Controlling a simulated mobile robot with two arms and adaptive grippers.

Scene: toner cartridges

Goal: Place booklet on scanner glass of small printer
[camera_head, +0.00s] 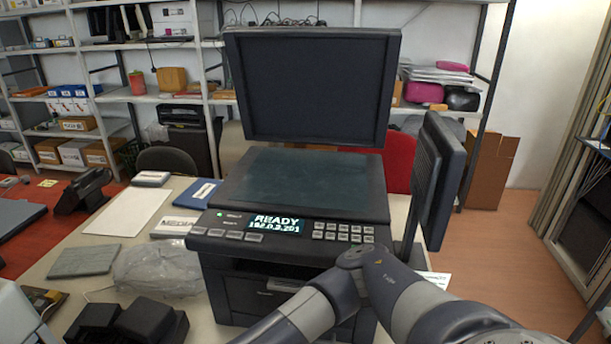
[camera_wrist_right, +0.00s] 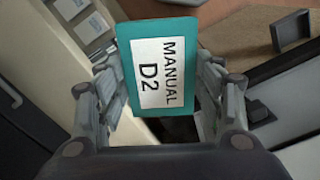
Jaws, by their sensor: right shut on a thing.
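The small printer (camera_head: 287,248) stands on the table with its lid (camera_head: 313,90) raised. Its dark scanner glass (camera_head: 300,178) is bare, and its panel reads READY. In the right wrist view, my right gripper (camera_wrist_right: 162,85) is shut on a teal booklet (camera_wrist_right: 188,25) with a white label reading MANUAL D2. The fingers grip it by its two long sides. My right arm crosses in front of the printer in the head view; the gripper and booklet cannot be made out there. My left gripper is not in view.
A dark upright panel (camera_head: 437,180) stands close on the printer's right. Left of the printer, the table holds a blue booklet (camera_head: 199,194), a white sheet (camera_head: 130,211), a clear plastic bag (camera_head: 155,268) and black boxes (camera_head: 150,321). A red chair (camera_head: 396,160) is behind.

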